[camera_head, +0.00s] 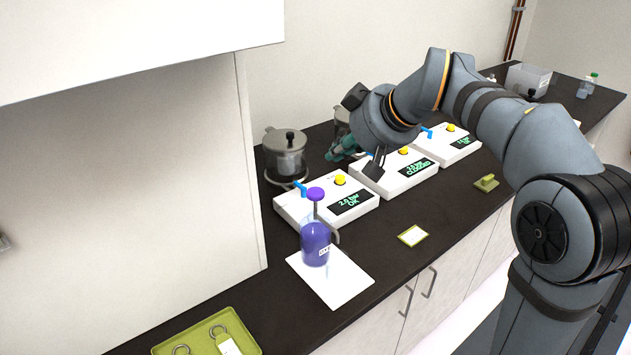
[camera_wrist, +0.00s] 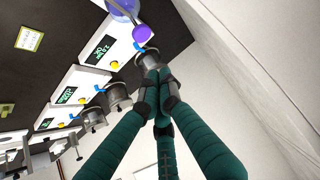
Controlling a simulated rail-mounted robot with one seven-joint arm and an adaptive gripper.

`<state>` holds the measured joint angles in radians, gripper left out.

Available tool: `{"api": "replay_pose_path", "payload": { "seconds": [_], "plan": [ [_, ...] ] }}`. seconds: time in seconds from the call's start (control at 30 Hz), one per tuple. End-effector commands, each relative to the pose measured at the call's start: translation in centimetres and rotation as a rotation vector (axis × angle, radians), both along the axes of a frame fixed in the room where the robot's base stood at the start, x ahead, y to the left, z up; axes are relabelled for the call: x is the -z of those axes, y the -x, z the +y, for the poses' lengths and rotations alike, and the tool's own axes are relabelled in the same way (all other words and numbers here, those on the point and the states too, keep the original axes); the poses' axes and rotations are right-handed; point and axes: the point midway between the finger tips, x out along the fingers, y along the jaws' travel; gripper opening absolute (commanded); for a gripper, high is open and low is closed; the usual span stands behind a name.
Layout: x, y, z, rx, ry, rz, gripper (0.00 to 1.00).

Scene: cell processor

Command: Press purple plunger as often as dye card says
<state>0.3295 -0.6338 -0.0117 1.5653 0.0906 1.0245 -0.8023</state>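A bottle of purple liquid (camera_head: 314,248) with a purple plunger (camera_head: 316,194) on top stands upright on a white sheet (camera_head: 345,287). The plunger also shows at the top of the wrist view (camera_wrist: 142,33). A small card with a green border (camera_head: 412,236) lies on the dark counter right of the bottle; its writing is too small to read. It also appears in the wrist view (camera_wrist: 29,38). My gripper (camera_head: 334,155) hangs behind the white boxes, apart from the plunger. In the wrist view its teal fingers (camera_wrist: 158,90) are drawn together, with nothing visible between them.
Three white boxes with displays, yellow buttons and blue levers line the counter; the nearest (camera_head: 345,203) reads "2.0 bar OK". Metal pots (camera_head: 286,160) stand behind them. A green tray (camera_head: 205,335) with rings is at front left. A green block (camera_head: 486,183) lies right.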

Motion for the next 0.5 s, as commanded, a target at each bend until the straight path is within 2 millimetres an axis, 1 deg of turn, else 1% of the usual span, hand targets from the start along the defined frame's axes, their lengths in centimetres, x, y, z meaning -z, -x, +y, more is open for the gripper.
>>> {"api": "replay_pose_path", "payload": {
  "seconds": [0.17, 0.5],
  "plan": [
    [1.2, -0.8, 0.8, -0.002, 0.001, 0.004, 0.0],
    [6.1, -4.6, 4.0, -0.002, 0.002, 0.006, 0.0]
  ]
}}
